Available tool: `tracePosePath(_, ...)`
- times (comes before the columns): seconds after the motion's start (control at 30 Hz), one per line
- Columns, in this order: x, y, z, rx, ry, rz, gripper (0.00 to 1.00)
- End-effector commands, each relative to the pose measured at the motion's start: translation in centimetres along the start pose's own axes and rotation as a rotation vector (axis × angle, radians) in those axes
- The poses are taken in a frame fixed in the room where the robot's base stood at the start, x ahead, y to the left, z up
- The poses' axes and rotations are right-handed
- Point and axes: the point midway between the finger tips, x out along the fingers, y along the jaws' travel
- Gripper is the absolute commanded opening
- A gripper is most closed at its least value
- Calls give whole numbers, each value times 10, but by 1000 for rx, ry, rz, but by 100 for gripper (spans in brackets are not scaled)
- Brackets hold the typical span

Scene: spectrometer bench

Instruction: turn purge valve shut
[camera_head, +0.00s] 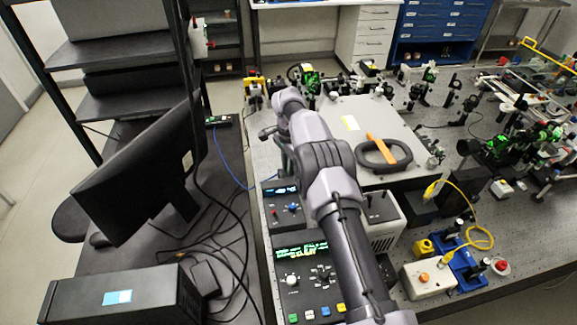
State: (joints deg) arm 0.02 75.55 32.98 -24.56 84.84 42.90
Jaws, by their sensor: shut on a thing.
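My arm reaches from the bottom right up along the left part of the optical bench. Its wrist bends down at the far end, and my gripper (283,150) shows only in part, small and dark, left of the forearm. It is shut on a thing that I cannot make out. The fingertips are mostly hidden by my own arm. I cannot pick out the purge valve or how far it is turned; it may lie behind the arm or at the gripper.
A grey enclosure (350,112) carries a black ring with an orange handle (378,148). Instruments with displays (303,258) stand at the front. A monitor (140,175) and loose cables are at left. Optics (495,145) crowd the right. The bare bench (530,240) shows at front right.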

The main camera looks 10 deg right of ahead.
Motion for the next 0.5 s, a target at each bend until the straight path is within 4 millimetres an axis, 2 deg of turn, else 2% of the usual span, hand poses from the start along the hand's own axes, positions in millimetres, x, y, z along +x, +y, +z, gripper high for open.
tracePosePath(0.37, 0, 0, 0, -4, 0, -1, 0)
tracePosePath(0.4, 0, 0, 0, -4, 0, -1, 21)
tracePosePath(0.5, 0, 0, 0, -4, 0, -1, 39)
